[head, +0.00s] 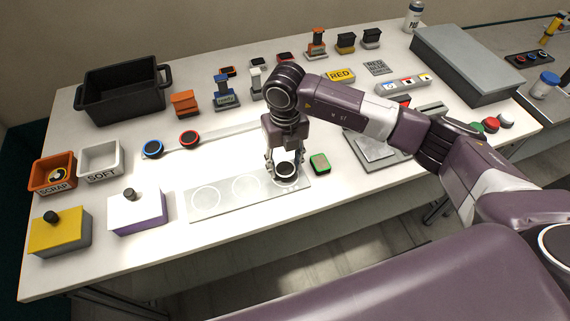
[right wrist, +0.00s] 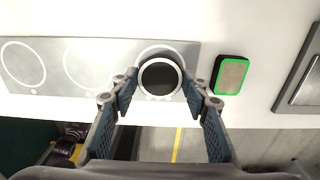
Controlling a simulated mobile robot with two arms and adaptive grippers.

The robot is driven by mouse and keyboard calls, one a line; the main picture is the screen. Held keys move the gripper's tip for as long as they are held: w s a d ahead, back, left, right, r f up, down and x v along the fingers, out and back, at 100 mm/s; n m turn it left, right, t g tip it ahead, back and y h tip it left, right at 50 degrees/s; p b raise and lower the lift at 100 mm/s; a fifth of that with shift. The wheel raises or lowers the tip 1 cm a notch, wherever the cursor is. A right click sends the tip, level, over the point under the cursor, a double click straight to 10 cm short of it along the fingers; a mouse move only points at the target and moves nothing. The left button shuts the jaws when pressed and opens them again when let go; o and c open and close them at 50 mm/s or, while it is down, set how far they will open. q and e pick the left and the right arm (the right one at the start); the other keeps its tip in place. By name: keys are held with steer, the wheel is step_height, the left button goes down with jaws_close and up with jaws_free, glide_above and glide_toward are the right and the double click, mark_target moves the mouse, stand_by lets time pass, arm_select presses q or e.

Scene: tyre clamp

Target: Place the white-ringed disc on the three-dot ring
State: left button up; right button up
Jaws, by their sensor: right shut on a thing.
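The white-ringed disc (right wrist: 160,77), dark with a pale rim, is held between the fingers of my right gripper (right wrist: 158,88). In the head view, my right gripper (head: 285,167) points down with the disc at or just above the right end of the grey plate (head: 222,208). The plate has three white rings in a row. The right ring (right wrist: 145,51) is mostly hidden under the disc, with small marks at its near edge; I cannot tell whether the disc touches it. The middle ring (right wrist: 88,66) and left ring (right wrist: 22,65) are empty. My left gripper is not in view.
A green-edged block (head: 320,163) lies just right of the plate. Blue-ringed (head: 153,149) and red-ringed (head: 189,139) discs lie behind it. A white-purple box (head: 136,214), SOFT bin (head: 100,160) and SCRAP bin (head: 54,175) stand left. The table's front edge is close.

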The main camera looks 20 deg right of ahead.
mark_target(285, 168)
steer(key=shift+f, duration=0.75)
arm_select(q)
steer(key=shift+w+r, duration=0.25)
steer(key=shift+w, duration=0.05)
arm_select(e)
steer(key=shift+f, duration=0.25)
steer(key=o, duration=1.2)
steer(key=shift+r, duration=0.1)
steer(key=shift+c, duration=0.2)
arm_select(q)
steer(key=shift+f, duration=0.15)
arm_select(e)
steer(key=shift+r, duration=0.15)
arm_select(q)
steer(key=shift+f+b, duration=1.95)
steer(key=shift+b, duration=0.05)
arm_select(e)
step_height(285, 168, up, 12)
